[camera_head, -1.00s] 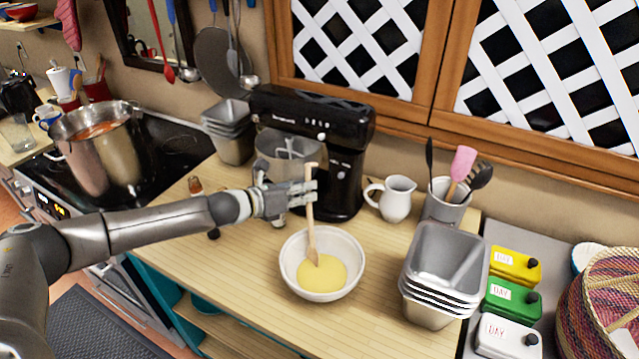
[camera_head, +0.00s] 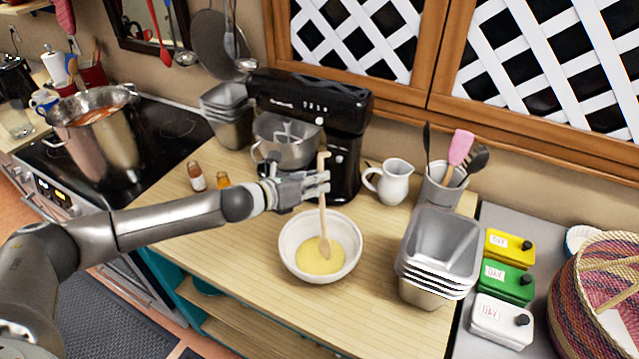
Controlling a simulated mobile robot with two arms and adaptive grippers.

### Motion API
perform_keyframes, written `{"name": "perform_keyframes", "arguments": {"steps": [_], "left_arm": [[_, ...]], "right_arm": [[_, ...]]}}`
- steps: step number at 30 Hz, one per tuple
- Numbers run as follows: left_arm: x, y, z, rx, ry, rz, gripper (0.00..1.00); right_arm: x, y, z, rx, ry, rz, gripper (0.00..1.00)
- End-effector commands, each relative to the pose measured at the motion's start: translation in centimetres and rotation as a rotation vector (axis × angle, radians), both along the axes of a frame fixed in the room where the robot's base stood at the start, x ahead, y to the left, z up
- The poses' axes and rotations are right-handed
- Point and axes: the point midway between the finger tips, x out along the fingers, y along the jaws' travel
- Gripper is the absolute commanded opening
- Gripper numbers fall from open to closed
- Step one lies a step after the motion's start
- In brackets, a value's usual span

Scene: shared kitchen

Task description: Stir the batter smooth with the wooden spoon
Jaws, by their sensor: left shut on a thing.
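A white bowl (camera_head: 290,240) with yellow batter (camera_head: 318,262) in it stands on the wooden counter. The wooden spoon (camera_head: 323,215) is upright, slightly tilted, with its head down in the batter. My left gripper (camera_head: 318,184) comes in from the left above the bowl's far rim and is shut on the upper part of the spoon's handle. The tip of the spoon's head is hidden in the batter. My right gripper is not in view.
A black stand mixer (camera_head: 345,130) stands behind the gripper. A white jug (camera_head: 395,182), a utensil holder (camera_head: 443,190) and stacked metal pans (camera_head: 437,250) are to the right. Small bottles (camera_head: 196,176) stand left. The counter in front of the bowl is clear.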

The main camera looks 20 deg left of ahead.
Motion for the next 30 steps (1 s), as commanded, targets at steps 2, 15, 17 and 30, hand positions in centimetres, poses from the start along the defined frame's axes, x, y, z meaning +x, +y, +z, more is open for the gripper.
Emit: {"name": "perform_keyframes", "arguments": {"steps": [2, 15, 17, 30], "left_arm": [[0.3, 1.3, 0.5, 0.002, -0.004, 0.001, 0.00], [0.3, 1.1, 7.4, -0.001, -0.006, -0.003, 0.00], [0.3, 1.1, 8.2, -0.001, -0.006, -0.002, 0.00], [0.3, 1.1, 12.7, -0.001, -0.004, -0.002, 0.00]], "right_arm": [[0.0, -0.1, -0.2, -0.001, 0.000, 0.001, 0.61], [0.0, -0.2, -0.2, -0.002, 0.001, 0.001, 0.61], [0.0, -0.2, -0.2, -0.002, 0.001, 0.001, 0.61], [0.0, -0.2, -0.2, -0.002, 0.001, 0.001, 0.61]]}}
